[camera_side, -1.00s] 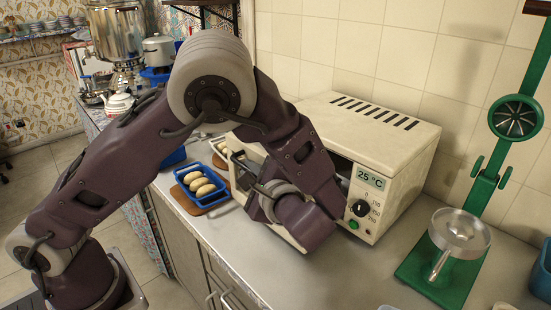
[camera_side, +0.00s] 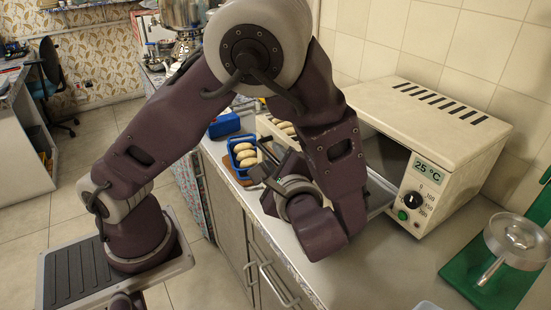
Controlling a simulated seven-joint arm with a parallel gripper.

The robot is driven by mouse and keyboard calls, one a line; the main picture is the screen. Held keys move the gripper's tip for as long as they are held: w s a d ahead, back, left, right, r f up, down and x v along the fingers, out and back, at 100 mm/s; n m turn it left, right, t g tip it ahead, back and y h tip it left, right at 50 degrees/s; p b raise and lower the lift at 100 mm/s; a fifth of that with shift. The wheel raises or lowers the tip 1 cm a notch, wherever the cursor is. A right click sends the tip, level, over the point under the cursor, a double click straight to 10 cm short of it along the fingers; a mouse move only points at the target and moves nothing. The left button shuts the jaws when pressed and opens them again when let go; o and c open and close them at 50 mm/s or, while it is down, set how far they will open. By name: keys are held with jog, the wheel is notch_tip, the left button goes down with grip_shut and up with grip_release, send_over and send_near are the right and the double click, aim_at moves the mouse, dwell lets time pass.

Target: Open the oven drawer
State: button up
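The cream oven (camera_side: 440,110) stands on the counter at right, with a 25 °C display and a black dial. Its front is open and the dark inside shows. The drawer's cream front panel (camera_side: 267,203) stands out to the left, apart from the oven body. A grey part of the drawer (camera_side: 380,192) shows between my arm and the oven. My gripper (camera_side: 263,168) is at the panel, its dark fingers partly showing. My wrist hides most of the panel and the handle area, so the grip cannot be made out.
A blue tray of rolls (camera_side: 237,142) lies on a board behind the drawer, near a blue box (camera_side: 224,126). More rolls (camera_side: 285,128) show behind my arm. A green press (camera_side: 500,262) stands at right. The counter (camera_side: 375,268) in front of the oven is clear.

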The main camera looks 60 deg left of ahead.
jog(key=v, duration=0.7)
dwell(0.3)
jog(key=s+a+r+n+g+h, duration=0.2)
jog(key=s+a+n+g+h, duration=0.3)
jog(key=s+h, duration=0.2)
jog(key=s+d+r+n+t+h, duration=0.2)
jog(key=s+r+n+t+h, duration=0.2)
jog(key=r+n+t+h, duration=0.1)
jog(key=r+h, duration=0.1)
jog(key=h, duration=0.1)
jog(key=shift+d+t+h, duration=0.4)
